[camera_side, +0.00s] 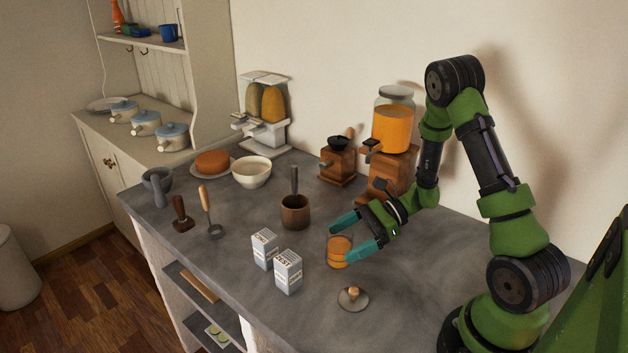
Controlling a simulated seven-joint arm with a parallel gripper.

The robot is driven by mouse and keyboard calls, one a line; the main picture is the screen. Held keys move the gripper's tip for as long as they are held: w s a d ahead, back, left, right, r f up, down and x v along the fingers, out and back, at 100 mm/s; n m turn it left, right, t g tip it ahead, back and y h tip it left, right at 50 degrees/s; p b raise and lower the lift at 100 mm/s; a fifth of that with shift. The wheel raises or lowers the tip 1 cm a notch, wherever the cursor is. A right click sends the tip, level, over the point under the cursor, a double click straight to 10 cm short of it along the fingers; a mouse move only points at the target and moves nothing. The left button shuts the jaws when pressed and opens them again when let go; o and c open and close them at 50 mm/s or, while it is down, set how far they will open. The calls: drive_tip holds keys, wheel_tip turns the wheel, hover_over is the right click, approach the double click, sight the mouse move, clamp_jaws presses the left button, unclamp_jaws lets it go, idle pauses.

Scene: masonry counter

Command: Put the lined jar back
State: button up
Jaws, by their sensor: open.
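A small jar with orange contents and a line around it (339,253) stands upright on the grey counter; it looks like the lined jar. My gripper (350,238) is open with its teal fingers spread low at the jar. One finger is behind the jar's top and the other is at its right side. I cannot tell whether either finger touches it. A round lid with a wooden knob (352,298) lies on the counter in front of the jar.
Two white printed cartons (288,272) stand left of the jar. A brown pot with a tool (295,212) stands behind them. A wooden dispenser with a large orange-filled jar (393,130) and a wooden grinder (338,165) stand along the wall. The front counter is mostly clear.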

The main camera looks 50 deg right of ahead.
drive_tip(key=v, duration=0.9)
drive_tip(key=shift+d+r, duration=0.1)
drive_tip(key=shift+r, duration=0.05)
drive_tip(key=s+a+r+n+h, duration=0.3)
drive_tip(key=a+r+n, duration=0.4)
drive_tip(key=n, duration=0.3)
drive_tip(key=s+a+r+n+h, duration=0.3)
drive_tip(key=a+r+n+h, duration=0.3)
drive_tip(key=a+r+n, duration=0.2)
wheel_tip(320, 180, up, 2)
drive_tip(key=shift+a+r+n+h, duration=0.2)
drive_tip(key=shift+r+n+h, duration=0.1)
drive_tip(key=shift+n, duration=0.9)
